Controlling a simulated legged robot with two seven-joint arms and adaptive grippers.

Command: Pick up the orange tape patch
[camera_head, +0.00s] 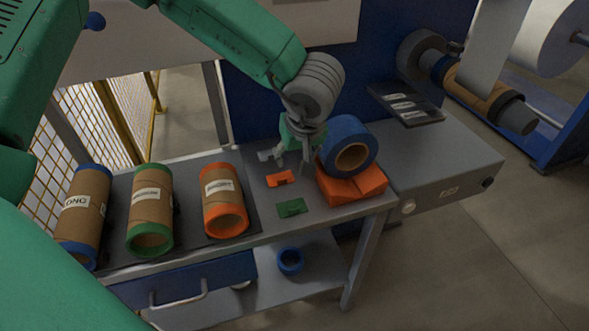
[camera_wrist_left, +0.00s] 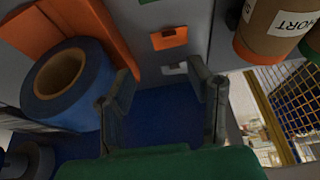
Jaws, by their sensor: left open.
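The orange tape patch (camera_head: 280,178) lies flat on the grey bench top, between the orange-rimmed roll and the blue tape roll. It also shows in the left wrist view (camera_wrist_left: 169,38), near the top and beyond the fingertips. My left gripper (camera_head: 292,161) is open and empty, just behind the patch in the head view and apart from it. In the left wrist view the fingers (camera_wrist_left: 163,88) stand wide apart with nothing between them. My right gripper is not in view.
A white patch (camera_head: 266,155) and a green patch (camera_head: 292,208) lie behind and in front. A blue tape roll (camera_head: 333,136) stands on an orange block (camera_head: 352,186) close right of the gripper. Several labelled rolls, including the orange-rimmed roll (camera_head: 222,188), stand left.

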